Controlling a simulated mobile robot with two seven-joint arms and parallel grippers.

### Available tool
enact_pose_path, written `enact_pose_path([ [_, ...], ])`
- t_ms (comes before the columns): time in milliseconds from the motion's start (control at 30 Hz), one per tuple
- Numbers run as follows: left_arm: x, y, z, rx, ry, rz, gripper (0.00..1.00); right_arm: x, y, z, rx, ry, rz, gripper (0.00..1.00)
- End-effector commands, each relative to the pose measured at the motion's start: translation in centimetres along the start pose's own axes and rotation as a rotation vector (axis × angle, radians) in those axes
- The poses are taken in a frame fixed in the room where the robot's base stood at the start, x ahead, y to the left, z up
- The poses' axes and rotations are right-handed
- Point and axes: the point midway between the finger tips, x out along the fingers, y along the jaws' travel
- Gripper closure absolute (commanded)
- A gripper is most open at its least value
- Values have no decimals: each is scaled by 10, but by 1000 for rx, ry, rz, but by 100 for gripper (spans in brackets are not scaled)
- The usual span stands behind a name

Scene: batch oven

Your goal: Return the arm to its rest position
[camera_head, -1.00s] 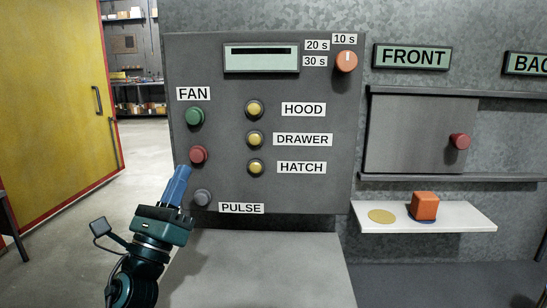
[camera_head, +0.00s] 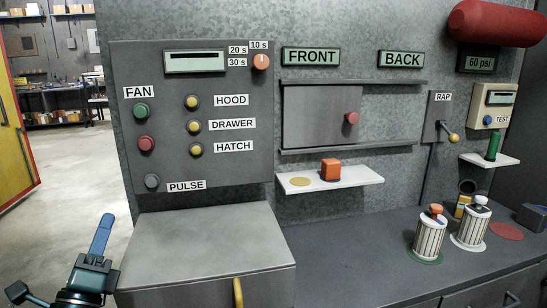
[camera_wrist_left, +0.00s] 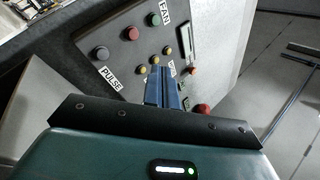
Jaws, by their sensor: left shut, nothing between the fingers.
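My left gripper (camera_head: 103,234) is at the lower left of the head view, its blue fingers shut and empty, pointing up. It is in front of and below the control panel (camera_head: 120,75), apart from it. In the left wrist view the shut fingers (camera_wrist_left: 163,72) point toward the panel, with the red button (camera_wrist_left: 131,33) and the grey PULSE button (camera_wrist_left: 101,53) showing beyond. My right arm and its gripper do not show.
A grey drawer box (camera_head: 205,245) with a yellow handle (camera_head: 238,292) juts out right of my gripper. Two striped canisters (camera_head: 428,240) stand on the right counter. Open floor (camera_head: 75,165) lies to the left.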

Motion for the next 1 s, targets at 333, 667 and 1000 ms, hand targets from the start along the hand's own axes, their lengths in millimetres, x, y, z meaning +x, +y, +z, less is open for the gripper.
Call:
enact_pose_path([
  [333,-147,70,-138,-1204,63,681,100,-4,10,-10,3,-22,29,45],
  [667,-308,57,-222,-1881,-248,1350,100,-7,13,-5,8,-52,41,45],
  [1000,-328,51,-230,-1945,-310,1432,100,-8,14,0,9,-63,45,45],
])
